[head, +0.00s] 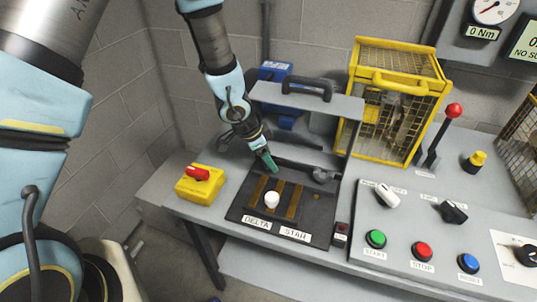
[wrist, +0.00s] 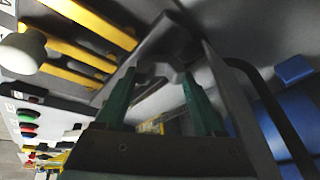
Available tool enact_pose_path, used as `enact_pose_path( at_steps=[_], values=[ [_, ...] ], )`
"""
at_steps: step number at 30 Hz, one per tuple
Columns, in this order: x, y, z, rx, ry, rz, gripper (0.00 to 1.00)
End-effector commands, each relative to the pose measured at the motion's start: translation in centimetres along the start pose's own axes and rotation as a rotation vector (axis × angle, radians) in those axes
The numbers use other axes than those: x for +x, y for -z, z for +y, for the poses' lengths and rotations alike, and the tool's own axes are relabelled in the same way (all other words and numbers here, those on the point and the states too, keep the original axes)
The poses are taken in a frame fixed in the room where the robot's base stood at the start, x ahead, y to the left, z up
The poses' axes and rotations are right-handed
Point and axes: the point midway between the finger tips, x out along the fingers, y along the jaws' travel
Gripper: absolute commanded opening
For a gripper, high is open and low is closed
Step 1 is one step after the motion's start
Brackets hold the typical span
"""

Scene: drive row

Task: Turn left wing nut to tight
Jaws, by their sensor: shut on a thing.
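My gripper (head: 270,164) points down at the back left of the black terminal panel (head: 313,226), under the raised grey cover (head: 305,101). In the wrist view its green fingers (wrist: 162,95) are shut on a grey winged part, the left wing nut (wrist: 160,72). The fingers and arm hide this nut in the head view. The right wing nut (head: 322,175) stands uncovered at the panel's back right. The dial gauge (head: 494,10) at the top right has a readout of 0 Nm.
Brass bars (head: 293,200) and a white knob (head: 271,200) lie in front of my gripper. A yellow box with a red handle (head: 200,183) stands left. A yellow cage (head: 399,95) stands behind right. The control panel (head: 420,225) is at right.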

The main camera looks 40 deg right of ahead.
Motion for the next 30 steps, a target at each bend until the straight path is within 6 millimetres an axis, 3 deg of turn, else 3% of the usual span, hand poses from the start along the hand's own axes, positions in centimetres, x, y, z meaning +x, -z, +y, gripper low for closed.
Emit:
enact_pose_path(
  at_steps=[8, 9, 11, 30],
  values=[
    [0.01, 0.03, 0.04, 0.001, -0.001, 0.0, 0.15],
    [0.01, 0.03, 0.04, 0.001, 0.0, 0.0, 0.75],
    [0.01, 0.02, 0.04, 0.001, 0.0, 0.0, 0.82],
    [0.32, -0.11, 0.09, -0.037, 0.017, -0.006, 0.83]
  ],
)
